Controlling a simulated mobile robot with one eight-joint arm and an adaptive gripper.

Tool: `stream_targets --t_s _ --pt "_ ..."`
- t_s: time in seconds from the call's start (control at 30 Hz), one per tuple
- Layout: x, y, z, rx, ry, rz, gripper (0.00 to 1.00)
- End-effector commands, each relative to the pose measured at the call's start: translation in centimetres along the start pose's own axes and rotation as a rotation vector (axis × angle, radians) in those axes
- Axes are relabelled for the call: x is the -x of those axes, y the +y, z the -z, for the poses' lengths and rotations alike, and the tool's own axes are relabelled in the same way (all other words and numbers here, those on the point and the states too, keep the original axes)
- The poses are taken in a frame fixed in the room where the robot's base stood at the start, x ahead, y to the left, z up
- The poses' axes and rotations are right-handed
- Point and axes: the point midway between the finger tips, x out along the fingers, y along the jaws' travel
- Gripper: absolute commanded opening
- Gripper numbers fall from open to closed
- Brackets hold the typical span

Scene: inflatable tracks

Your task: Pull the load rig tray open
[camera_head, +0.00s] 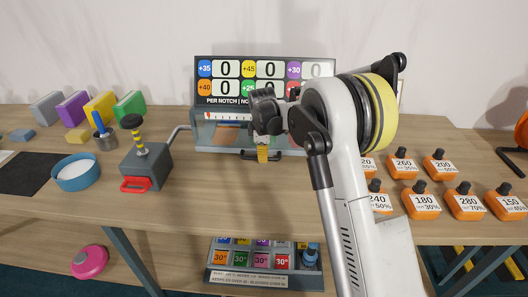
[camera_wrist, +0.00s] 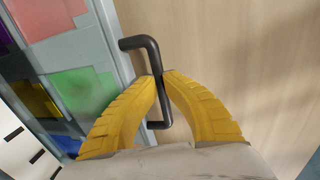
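The load rig (camera_head: 215,132) stands at the back of the bench, under a scoreboard. Its tray has a dark bar handle (camera_head: 247,156) low on the front. My gripper (camera_head: 263,153) is at this handle, yellow fingers pointing down. In the wrist view the dark handle (camera_wrist: 151,52) stands out from the grey edge of a panel with coloured squares (camera_wrist: 85,92). The yellow fingertips (camera_wrist: 158,74) lie on both sides of the bar, close against it. My arm hides the rig's right part. How far the tray stands out cannot be told.
A blue bowl (camera_head: 77,176) and coloured blocks (camera_head: 100,108) are farther left. Several orange weights (camera_head: 422,205) stand at right. The bench front (camera_head: 225,195) before the rig is clear.

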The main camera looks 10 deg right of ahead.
Motion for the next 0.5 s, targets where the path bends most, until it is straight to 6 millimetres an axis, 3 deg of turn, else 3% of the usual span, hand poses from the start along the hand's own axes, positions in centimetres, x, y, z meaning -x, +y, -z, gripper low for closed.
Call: stream_targets --t_s 0.5 --pt "3.2 -17.3 -0.2 0.004 0.000 0.003 0.00"
